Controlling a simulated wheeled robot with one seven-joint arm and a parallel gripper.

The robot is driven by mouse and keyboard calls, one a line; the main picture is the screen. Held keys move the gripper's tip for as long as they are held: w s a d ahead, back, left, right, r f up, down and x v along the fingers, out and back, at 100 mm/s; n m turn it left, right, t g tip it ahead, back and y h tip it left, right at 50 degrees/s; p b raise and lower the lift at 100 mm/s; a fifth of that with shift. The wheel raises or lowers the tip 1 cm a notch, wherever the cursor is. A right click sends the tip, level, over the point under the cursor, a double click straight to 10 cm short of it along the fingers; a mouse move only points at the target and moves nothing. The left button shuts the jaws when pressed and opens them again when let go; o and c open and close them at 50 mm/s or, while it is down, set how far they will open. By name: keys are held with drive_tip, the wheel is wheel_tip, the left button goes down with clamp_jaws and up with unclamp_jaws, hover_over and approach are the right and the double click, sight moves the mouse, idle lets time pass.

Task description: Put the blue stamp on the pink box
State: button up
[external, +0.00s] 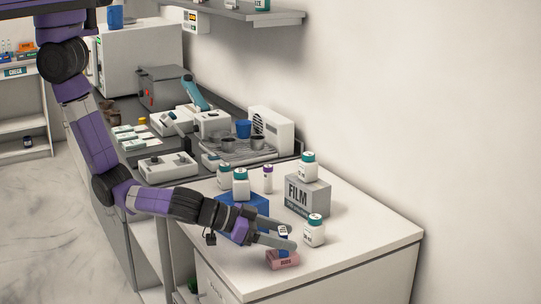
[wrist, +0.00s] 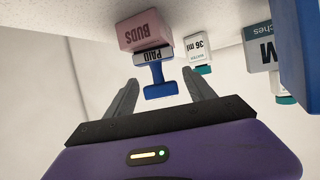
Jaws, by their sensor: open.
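The pink box (external: 283,260), labelled BUDS, lies on the white counter near its front edge. In the wrist view, which is upside down, the pink box (wrist: 145,28) is at the top. The blue stamp (wrist: 157,74), marked PAID, stands upright with its base against the box's top face and its handle pointing away from the box. In the external view the stamp (external: 284,241) is partly hidden by a finger. My gripper (external: 291,237) is open, its fingers on either side of the stamp's handle. In the wrist view my gripper (wrist: 160,82) shows gaps on both sides of the handle.
A white bottle with teal cap (external: 314,232) stands close to the pink box. The grey FILM box (external: 306,197) has another bottle (external: 308,168) on top. A blue box (external: 229,226) and more bottles stand behind my arm. The counter's right part is clear.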

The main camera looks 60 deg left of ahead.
drive_tip(key=shift+r, duration=0.15)
drive_tip(key=b+v, duration=0.2)
drive_tip(key=v, duration=1)
drive_tip(key=shift+d, duration=0.1)
drive_tip(key=s+d+r+m+h, duration=0.1)
drive_tip(key=d+r+m+h, duration=0.2)
drive_tip(key=d, duration=0.1)
drive_tip(key=s+a+f+n+t, duration=0.2)
drive_tip(key=a+n+t, duration=0.15)
drive_tip(key=a, duration=2.75)
drive_tip(key=s+a+f+n+y, duration=0.1)
drive_tip(key=s+a+y, duration=0.3)
drive_tip(key=a, duration=0.5)
drive_tip(key=s+a+f+n+g+y, duration=0.1)
drive_tip(key=s+a+n+y, duration=0.2)
drive_tip(key=s+a, duration=0.4)
drive_tip(key=a+y, duration=0.1)
drive_tip(key=a, duration=0.2)
drive_tip(key=shift+s+f, duration=0.25)
drive_tip(key=shift+f, duration=0.1)
